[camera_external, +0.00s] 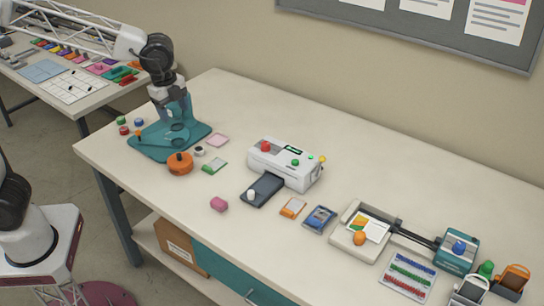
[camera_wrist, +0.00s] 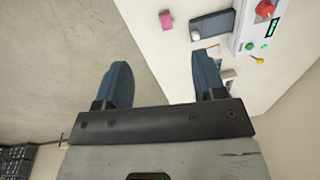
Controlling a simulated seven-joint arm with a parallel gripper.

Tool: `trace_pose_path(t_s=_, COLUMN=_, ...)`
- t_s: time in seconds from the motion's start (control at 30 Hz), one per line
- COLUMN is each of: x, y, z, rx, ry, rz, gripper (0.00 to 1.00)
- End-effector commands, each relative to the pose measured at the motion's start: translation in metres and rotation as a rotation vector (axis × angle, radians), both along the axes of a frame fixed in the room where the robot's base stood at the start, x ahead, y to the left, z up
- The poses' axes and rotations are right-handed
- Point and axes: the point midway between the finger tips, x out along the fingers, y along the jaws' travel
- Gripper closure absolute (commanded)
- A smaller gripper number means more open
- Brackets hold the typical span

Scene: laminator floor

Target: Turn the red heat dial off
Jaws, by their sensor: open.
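The red heat dial (camera_external: 265,146) sits on top of the white laminator (camera_external: 270,162), at its left end near a small green-lit display (camera_external: 293,150). Its pointer setting is too small to read. In the wrist view the dial (camera_wrist: 265,9) is at the top right, on the laminator (camera_wrist: 242,24), clear of my fingers. My gripper (camera_wrist: 164,76) is open and empty, its two blue fingers wide apart and away from the dial. In the external view my wrist is over the table's left part, above the teal press; my fingertips are hard to make out there.
The laminator also has a green button (camera_external: 295,162) and a yellow knob (camera_external: 322,159). A dark tray (camera_external: 262,190) with a white knob juts from its front. A pink block (camera_external: 219,204) and an orange pot (camera_external: 180,164) lie nearby. A paper trimmer (camera_external: 352,240) stands right.

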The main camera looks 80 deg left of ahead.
Motion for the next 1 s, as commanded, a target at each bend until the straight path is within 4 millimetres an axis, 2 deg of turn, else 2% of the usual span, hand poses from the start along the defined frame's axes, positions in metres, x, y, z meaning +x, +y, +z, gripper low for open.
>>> trace_pose_path(t_s=0.1, x=0.030, y=0.008, z=-0.007, rx=0.008, ry=0.012, rz=-0.072, gripper=0.36)
trace_pose_path(t_s=0.57, x=0.137, y=0.039, z=-0.047, rx=0.030, ry=0.052, rz=-0.357, gripper=0.36)
trace_pose_path(t_s=1.0, x=0.231, y=0.074, z=-0.105, rx=0.039, ry=0.088, rz=-0.631, gripper=0.36)
